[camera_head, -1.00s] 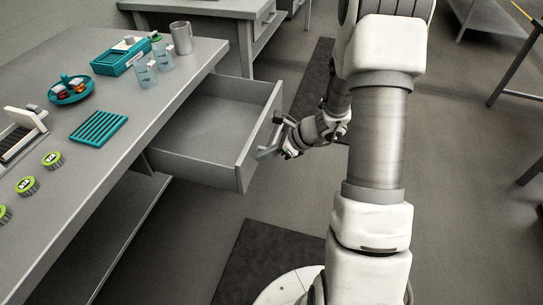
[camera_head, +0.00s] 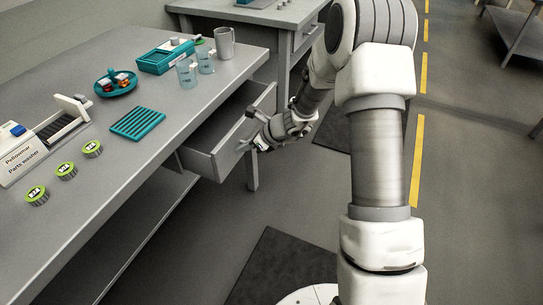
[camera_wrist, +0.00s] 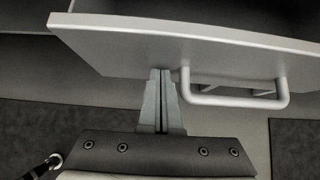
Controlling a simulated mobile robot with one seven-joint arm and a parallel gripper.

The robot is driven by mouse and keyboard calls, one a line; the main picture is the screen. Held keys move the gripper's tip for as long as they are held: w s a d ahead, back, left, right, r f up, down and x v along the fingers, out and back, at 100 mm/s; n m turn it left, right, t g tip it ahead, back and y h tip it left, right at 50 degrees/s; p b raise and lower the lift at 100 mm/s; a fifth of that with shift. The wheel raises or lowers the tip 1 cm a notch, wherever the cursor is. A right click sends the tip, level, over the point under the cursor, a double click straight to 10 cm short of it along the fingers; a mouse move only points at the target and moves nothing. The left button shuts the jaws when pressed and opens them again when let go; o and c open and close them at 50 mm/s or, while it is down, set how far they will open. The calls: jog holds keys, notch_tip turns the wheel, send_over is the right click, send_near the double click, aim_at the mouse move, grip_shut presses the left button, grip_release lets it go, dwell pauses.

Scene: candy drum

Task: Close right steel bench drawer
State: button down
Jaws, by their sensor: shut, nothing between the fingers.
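The right steel bench drawer (camera_head: 213,146) is grey and stands partly open under the bench top, its front panel out past the bench edge. In the wrist view the drawer front (camera_wrist: 120,44) spans the top, with its bar handle (camera_wrist: 240,101) at the right. My gripper (camera_head: 250,144) is at the drawer front. In the wrist view my gripper (camera_wrist: 160,74) is shut and empty. Its fingertips meet the front's lower edge just left of the handle's near post; firm contact is hard to judge. The handle is not between the fingers.
A second bench (camera_head: 260,14) stands behind. Dark mats lie on the floor.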

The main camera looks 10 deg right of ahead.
jog(key=w+a+p, duration=0.1)
jog(key=w+a, duration=0.1)
jog(key=a, duration=0.1)
jog(key=w+a+p, duration=0.1)
jog(key=w+a, duration=0.2)
jog(key=a, duration=0.1)
jog(key=w+a+p, duration=0.1)
jog(key=w+a, duration=0.1)
jog(key=a, duration=0.1)
jog(key=shift+w+a, duration=0.25)
jog(key=shift+w+a+r, duration=0.1)
